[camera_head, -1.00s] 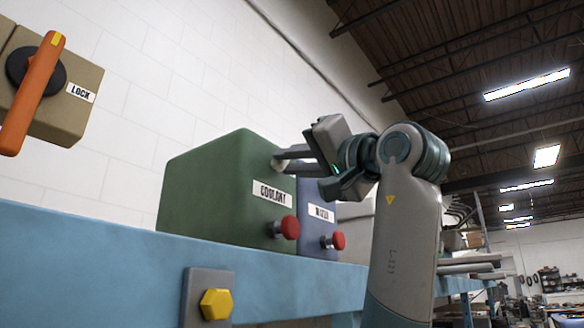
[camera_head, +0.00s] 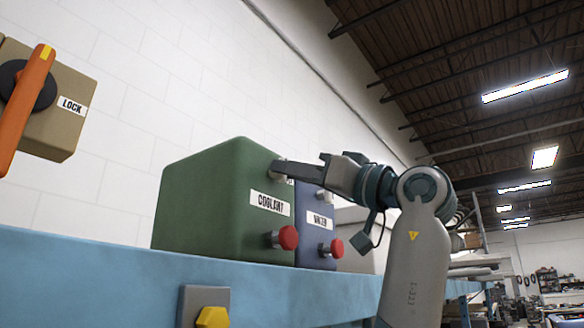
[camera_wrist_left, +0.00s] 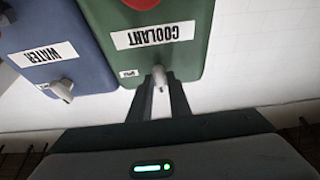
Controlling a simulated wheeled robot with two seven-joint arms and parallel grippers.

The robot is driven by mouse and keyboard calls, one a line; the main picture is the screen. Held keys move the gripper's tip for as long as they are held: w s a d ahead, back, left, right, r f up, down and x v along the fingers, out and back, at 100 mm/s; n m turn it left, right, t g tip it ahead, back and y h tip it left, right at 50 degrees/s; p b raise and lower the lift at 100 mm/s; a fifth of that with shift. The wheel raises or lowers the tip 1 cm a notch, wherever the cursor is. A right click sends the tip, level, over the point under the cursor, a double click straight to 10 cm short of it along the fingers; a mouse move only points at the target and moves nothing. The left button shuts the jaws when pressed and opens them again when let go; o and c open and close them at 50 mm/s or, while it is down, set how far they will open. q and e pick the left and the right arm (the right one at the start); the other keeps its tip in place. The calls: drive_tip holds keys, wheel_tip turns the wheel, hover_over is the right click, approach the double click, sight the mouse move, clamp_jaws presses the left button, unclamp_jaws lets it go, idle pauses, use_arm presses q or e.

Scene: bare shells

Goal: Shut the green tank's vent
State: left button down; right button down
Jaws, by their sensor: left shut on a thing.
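The green tank (camera_head: 212,205), marked COOLANT, stands on a blue bench or beam; it also shows upside down in the left wrist view (camera_wrist_left: 195,60). A pale vent lever (camera_wrist_left: 159,76) sticks out of its face, beside a small label too small to read surely. My left gripper (camera_head: 287,172) is at the tank's upper right front. In the left wrist view, the gripper (camera_wrist_left: 159,88) has its two fingers on either side of the lever, shut on it. In the head view the fingers hide most of the lever. My right gripper is not in view.
A blue tank (camera_head: 316,222) marked WATER stands close beside the green one, with its own pale lever (camera_wrist_left: 60,89). Red knobs stick out below, on the green tank (camera_head: 288,238) and blue tank (camera_head: 336,248). A tan LOCK box (camera_head: 60,135) with an orange handle is at left.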

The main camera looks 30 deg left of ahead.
use_arm(q)
drive_tip(key=shift+f, duration=0.1)
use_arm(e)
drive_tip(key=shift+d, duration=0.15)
use_arm(q)
drive_tip(key=c, duration=1.9)
unclamp_jaws()
drive_tip(key=shift+a, duration=0.1)
drive_tip(key=shift+o, duration=0.5)
drive_tip(key=shift+a, duration=0.1)
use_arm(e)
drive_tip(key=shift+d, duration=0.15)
